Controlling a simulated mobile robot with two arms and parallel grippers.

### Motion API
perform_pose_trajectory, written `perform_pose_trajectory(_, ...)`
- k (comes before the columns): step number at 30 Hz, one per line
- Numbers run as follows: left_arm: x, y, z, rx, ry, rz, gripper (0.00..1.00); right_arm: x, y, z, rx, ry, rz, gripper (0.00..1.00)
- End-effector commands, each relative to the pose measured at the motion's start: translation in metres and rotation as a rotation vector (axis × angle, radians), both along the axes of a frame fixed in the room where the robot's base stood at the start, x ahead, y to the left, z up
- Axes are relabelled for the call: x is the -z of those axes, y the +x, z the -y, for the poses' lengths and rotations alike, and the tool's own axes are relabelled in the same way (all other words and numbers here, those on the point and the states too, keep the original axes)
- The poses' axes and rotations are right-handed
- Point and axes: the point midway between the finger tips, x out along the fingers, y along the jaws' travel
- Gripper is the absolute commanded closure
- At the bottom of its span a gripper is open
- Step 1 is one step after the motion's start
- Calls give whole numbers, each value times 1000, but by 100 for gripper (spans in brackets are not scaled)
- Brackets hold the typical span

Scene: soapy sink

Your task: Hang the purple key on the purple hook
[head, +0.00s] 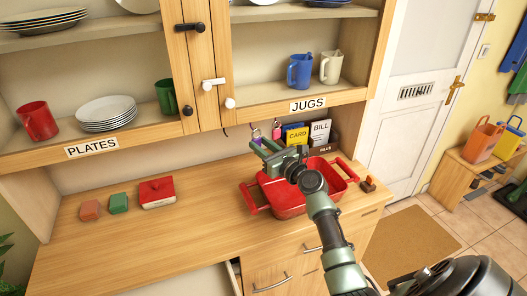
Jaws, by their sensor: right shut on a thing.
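My right gripper (262,147) reaches in over the back of the counter, below the wall cupboard's lower edge. It is shut on a small purple thing, which looks like the purple key (257,134) and shows just above the fingertips. A pink key-like thing (277,131) hangs just right of it under the cupboard. Small hooks show along this edge, with a dark one further left, but their colours are too small to tell. I cannot tell whether the purple key touches a hook. My left gripper is not in view.
A red dish rack or tub (285,203) stands on the counter below my right arm. A yellow card (297,137) and a white bill (320,132) stand in a dark holder behind it. The counter's left front is clear.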

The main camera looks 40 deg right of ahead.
Motion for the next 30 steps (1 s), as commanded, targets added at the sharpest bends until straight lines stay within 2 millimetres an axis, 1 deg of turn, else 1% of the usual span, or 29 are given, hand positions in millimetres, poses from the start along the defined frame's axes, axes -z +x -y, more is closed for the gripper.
perform_pose_trajectory(1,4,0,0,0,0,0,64,2,3,1,0,0,1,100)
perform_pose_trajectory(18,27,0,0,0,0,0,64,5,36,9,1,1,0,100)
perform_pose_trajectory(25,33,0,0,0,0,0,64,10,44,11,0,0,1,100)
perform_pose_trajectory(30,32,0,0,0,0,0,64,11,47,11,0,1,0,100)
